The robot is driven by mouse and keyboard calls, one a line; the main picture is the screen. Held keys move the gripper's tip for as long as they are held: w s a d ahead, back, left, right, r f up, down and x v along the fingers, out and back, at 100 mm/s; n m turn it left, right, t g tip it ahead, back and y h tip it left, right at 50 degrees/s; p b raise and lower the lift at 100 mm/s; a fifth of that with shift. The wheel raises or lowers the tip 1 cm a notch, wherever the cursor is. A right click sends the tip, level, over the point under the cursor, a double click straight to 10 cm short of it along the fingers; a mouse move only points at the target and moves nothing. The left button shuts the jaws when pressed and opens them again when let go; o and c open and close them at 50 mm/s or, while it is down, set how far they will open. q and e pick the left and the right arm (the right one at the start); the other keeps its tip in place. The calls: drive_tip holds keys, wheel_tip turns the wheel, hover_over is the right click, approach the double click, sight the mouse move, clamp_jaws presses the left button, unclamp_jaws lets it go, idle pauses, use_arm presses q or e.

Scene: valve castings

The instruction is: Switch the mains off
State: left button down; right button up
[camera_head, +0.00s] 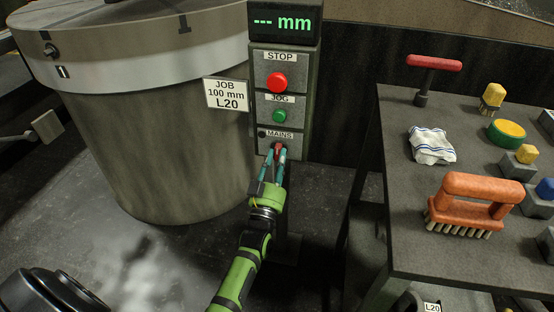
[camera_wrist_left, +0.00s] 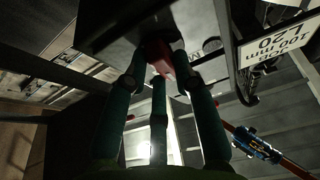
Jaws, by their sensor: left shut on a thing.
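The control box (camera_head: 283,90) stands beside the large round drum, with a red STOP button (camera_head: 277,81) and a green JOG button (camera_head: 279,116). Below them is the MAINS label (camera_head: 279,135) with a red switch handle (camera_head: 278,149) under it. My left gripper (camera_head: 279,158) is at this handle, its fingers closed around it. In the left wrist view the red handle (camera_wrist_left: 157,54) shows between the fingertips. The fingers partly hide the handle, and its exact turn is hard to tell. My right gripper is not in view.
A sign (camera_head: 226,94) reads JOB 100 mm L20. The large drum (camera_head: 160,150) stands close on the left. A bench (camera_head: 400,200) on the right bears a brush (camera_head: 475,187), a cloth (camera_head: 432,146) and several other items.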

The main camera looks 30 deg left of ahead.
use_arm(q)
drive_tip(key=shift+r+n+y, duration=0.1)
drive_tip(key=shift+n+y, duration=0.3)
drive_tip(key=shift+n, duration=0.4)
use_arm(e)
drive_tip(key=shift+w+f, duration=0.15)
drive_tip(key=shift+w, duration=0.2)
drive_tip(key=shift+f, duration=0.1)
use_arm(q)
drive_tip(key=c, duration=1)
unclamp_jaws()
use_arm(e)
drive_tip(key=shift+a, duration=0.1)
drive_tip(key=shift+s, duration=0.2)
use_arm(q)
drive_tip(key=v, duration=1.2)
drive_tip(key=shift+d, duration=0.1)
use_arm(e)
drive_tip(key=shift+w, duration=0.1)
